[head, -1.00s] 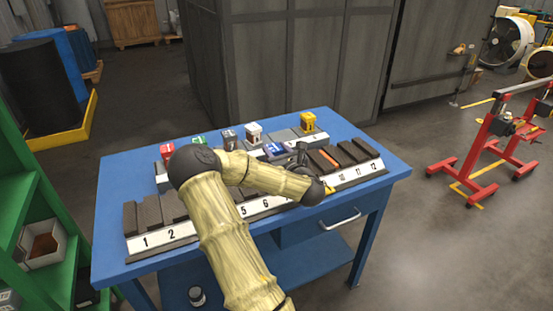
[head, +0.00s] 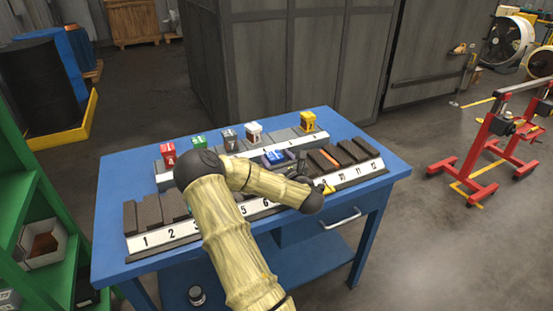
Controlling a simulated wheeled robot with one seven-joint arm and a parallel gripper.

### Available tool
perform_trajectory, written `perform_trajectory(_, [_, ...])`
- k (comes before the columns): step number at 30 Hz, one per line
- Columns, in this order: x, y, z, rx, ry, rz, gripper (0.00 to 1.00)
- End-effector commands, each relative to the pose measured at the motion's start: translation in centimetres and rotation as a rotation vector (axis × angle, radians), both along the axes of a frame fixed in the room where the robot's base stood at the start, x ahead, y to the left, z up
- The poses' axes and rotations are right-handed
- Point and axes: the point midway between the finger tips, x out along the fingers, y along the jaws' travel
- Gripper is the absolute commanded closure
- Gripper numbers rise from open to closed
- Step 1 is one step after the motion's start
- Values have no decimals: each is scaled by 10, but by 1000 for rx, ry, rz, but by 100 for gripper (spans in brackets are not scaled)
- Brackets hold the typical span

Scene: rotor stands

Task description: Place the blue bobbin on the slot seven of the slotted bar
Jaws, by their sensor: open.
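The blue bobbin (head: 274,156) shows just behind my wrist, above the middle of the slotted bar (head: 188,231). My arm partly blocks the view there, so I cannot tell whether it rests in a slot or which one. My gripper (head: 290,159) is open, close by the bobbin's right side; its fingertips are mostly hidden. The numbered front strip of the bar shows 1, 2, 5, 6 and 9 to 12. My arm covers the label of slot seven.
A rear rack (head: 163,183) holds a red bobbin (head: 168,154), a green one (head: 199,142), a grey one (head: 229,139), a white one (head: 254,131) and a yellow one (head: 307,121). An orange-topped piece (head: 329,158) lies near slot ten. The blue table's (head: 118,184) left end is clear.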

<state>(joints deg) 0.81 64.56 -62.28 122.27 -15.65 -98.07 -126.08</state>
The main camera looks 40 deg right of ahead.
Motion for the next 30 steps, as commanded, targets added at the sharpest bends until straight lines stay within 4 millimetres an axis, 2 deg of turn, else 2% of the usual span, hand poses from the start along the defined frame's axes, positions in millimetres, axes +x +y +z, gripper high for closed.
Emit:
perform_trajectory(4, [-1,0,3,0,0,-1,35])
perform_trajectory(8, [-17,3,0,0,2,-3,35])
perform_trajectory(20, [-92,21,0,1,0,-5,35])
perform_trajectory(30, [-113,26,1,1,-2,-3,35])
